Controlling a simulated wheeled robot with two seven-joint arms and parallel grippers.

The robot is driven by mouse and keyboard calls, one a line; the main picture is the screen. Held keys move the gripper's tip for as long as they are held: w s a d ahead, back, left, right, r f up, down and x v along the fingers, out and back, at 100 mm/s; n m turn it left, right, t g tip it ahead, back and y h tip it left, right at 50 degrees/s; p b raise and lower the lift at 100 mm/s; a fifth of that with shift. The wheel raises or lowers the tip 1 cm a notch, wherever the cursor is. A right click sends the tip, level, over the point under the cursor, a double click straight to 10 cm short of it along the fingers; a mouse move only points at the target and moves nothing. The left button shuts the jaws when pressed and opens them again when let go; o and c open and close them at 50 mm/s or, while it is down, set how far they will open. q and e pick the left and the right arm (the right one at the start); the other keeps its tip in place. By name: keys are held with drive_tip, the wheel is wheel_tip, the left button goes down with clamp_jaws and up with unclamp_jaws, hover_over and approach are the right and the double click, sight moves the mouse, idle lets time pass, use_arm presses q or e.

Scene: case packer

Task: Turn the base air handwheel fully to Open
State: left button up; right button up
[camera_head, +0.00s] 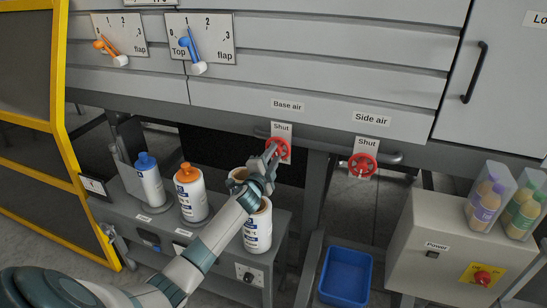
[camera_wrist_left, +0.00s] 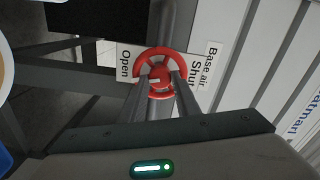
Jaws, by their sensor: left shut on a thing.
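The red base air handwheel (camera_head: 283,148) sits on a pipe under the "Base air" label (camera_head: 288,104), with a "Shut" plate (camera_head: 281,129) above it. In the left wrist view the red wheel (camera_wrist_left: 151,60) shows between my fingers, with "Shut" on one side and an "Open" plate (camera_wrist_left: 125,64) on the other. My left gripper (camera_head: 271,155) is at the wheel, shut on it; its fingers (camera_wrist_left: 161,82) reach the rim and hub. The wheel's lower part is hidden behind the gripper in the head view. My right gripper is not in view.
A similar red side air handwheel (camera_head: 362,165) is to the right. A blue bin (camera_head: 345,277) and grey power box (camera_head: 440,245) stand lower right.

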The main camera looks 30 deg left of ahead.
use_arm(q)
drive_tip(key=shift+m, duration=1.7)
drive_tip(key=o, duration=1)
drive_tip(key=shift+o, duration=0.2)
drive_tip(key=shift+s, duration=0.1)
drive_tip(key=b+v, duration=0.4)
drive_tip(key=v, duration=1.3)
drive_tip(key=shift+s+f, duration=0.1)
